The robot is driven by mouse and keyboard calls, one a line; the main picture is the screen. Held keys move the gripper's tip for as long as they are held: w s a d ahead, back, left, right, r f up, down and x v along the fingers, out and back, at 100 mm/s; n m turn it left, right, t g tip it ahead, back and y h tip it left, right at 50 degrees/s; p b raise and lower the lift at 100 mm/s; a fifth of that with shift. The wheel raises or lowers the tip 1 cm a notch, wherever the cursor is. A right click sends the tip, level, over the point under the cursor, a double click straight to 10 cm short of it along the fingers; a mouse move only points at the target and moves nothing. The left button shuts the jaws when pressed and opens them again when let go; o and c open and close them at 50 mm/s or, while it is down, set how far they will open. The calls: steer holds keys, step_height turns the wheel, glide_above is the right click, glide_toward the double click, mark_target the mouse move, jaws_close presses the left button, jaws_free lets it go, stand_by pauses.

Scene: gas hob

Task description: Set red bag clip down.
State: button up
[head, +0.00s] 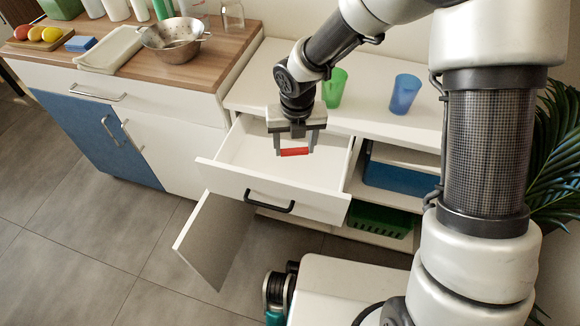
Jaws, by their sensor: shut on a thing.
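The red bag clip (294,152) is held crosswise between the fingers of my gripper (295,150). My gripper is shut on it and points down. The clip shows over the open white drawer (232,171), toward the drawer's right side. I cannot tell exactly how high it is above the drawer floor. The part of the drawer that shows looks empty.
A cabinet door (215,238) stands open below the drawer. A green cup (335,88) and a blue cup (405,94) stand on the white top behind. A steel colander (174,42) is on the wooden counter (222,45). Shelves at right hold a blue bin (392,181) and a green basket (378,220).

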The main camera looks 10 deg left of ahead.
mark_target(294, 174)
step_height(294, 174, down, 10)
steer(key=b, duration=0.3)
steer(key=shift+r, duration=0.15)
steer(key=o, duration=1)
step_height(294, 174, up, 12)
steer(key=s+p, duration=0.2)
steer(key=p, duration=0.2)
steer(key=s+d+r+m+t+h, duration=0.2)
steer(key=d+r+m, duration=1.3)
steer(key=r+m, duration=0.15)
steer(key=s+d+r+m+t, duration=0.1)
steer(key=s+d+r+m, duration=0.3)
steer(key=m, duration=0.7)
steer(key=s+d+r+m+y, duration=0.1)
steer(key=s+d+r+m, duration=0.3)
steer(key=s+m, duration=0.5)
steer(key=d+m, duration=0.1)
steer(key=m, duration=0.2)
steer(key=shift+t, duration=0.4)
